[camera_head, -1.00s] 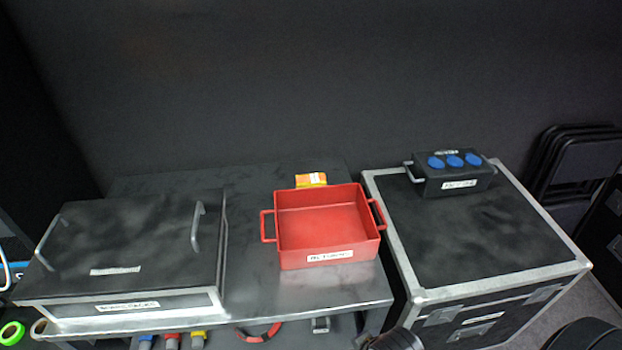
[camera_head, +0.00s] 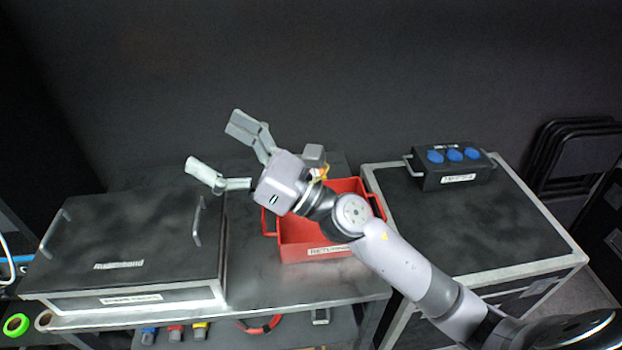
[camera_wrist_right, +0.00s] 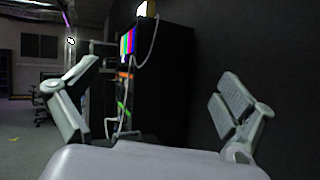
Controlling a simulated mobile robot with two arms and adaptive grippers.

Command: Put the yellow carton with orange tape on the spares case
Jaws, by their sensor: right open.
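My right gripper (camera_head: 218,148) is open and empty, raised over the back of the bench with its fingers pointing left. Its spread fingers also show in the right wrist view (camera_wrist_right: 163,92), with nothing between them. The yellow carton with orange tape is behind the red tray; only a small yellow-orange sliver (camera_head: 323,172) shows past my gripper's wrist. A flat black case (camera_head: 125,240) with two handles and a label too blurred to read lies on the bench's left; it may be the spares case. Its lid is bare. My left gripper is not in view.
A red tray (camera_head: 300,252) stands mid-bench, partly hidden under my right arm. Right of it is a large black road case (camera_head: 470,225) bearing a black box with blue sockets (camera_head: 453,167). A dark wall closes the back. Bare bench (camera_head: 245,275) lies between case and tray.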

